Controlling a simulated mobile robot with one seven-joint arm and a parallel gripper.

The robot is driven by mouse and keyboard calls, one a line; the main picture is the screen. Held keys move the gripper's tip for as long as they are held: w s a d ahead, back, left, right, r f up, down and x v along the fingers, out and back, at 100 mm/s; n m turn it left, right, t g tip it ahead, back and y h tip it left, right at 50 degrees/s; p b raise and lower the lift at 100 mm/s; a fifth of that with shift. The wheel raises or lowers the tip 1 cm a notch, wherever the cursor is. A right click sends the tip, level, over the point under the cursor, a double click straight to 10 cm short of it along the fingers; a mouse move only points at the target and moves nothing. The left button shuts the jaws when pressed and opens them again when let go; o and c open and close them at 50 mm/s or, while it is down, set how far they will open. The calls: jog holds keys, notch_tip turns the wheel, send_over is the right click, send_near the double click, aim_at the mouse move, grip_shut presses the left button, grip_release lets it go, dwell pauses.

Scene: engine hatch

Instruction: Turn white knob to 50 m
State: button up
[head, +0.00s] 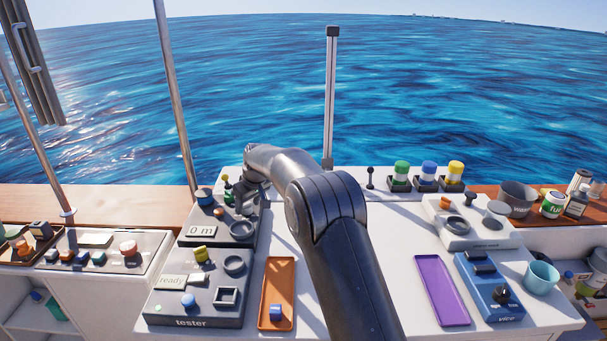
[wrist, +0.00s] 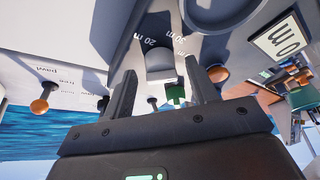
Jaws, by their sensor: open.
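The display (head: 202,230) on this panel reads 0 m and also shows in the wrist view (wrist: 281,41). My gripper (wrist: 159,82) is open, with one finger to each side of the knob in the picture. I cannot tell whether either finger touches it. In the head view my gripper (head: 253,192) is over the panel's back right.
The tester box (head: 195,310) stands in front, beside an orange tray (head: 266,315). A purple tray (head: 442,290) and blue vice box (head: 489,285) are at right.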

jog(key=v, duration=1.1)
jog(key=s+d+r+m+t+h, duration=0.1)
jog(key=s+d+r+m, duration=0.2)
jog(key=s+d+r, duration=0.7)
jog(key=s+d, duration=0.4)
jog(key=shift+s+d+r, duration=0.2)
jog(key=shift+r, duration=0.05)
jog(key=w+a+f+n+t+h, duration=0.1)
jog(key=w+a+f+n+h, duration=0.1)
jog(key=a+f+n, duration=0.3)
jog(key=w+a+f+n+t+h, duration=0.1)
jog(key=w+a+f+n+h, duration=0.2)
jog(key=a+f+n+h, duration=0.1)
jog(key=w+a+f+n+h, duration=0.3)
jog(key=a+f+n, duration=0.3)
jog(key=n, duration=0.1)
jog(key=shift+a+f+t, duration=0.4)
jog(key=a+f+n+t, duration=0.1)
jog(key=a+n, duration=0.1)
jog(key=a, duration=0.1)
jog(key=a+n+t+h, duration=0.1)
jog(key=a+n, duration=0.1)
jog(key=a, duration=0.1)
jog(key=a+f+n+t, duration=0.1)
jog(key=a+n+t, duration=0.1)
jog(key=a, duration=0.1)
jog(key=shift+w+a+f, duration=0.1)
jog(key=shift+w+f, duration=0.2)
jog(key=x, duration=1)
jog(key=shift+w+d, duration=0.25)
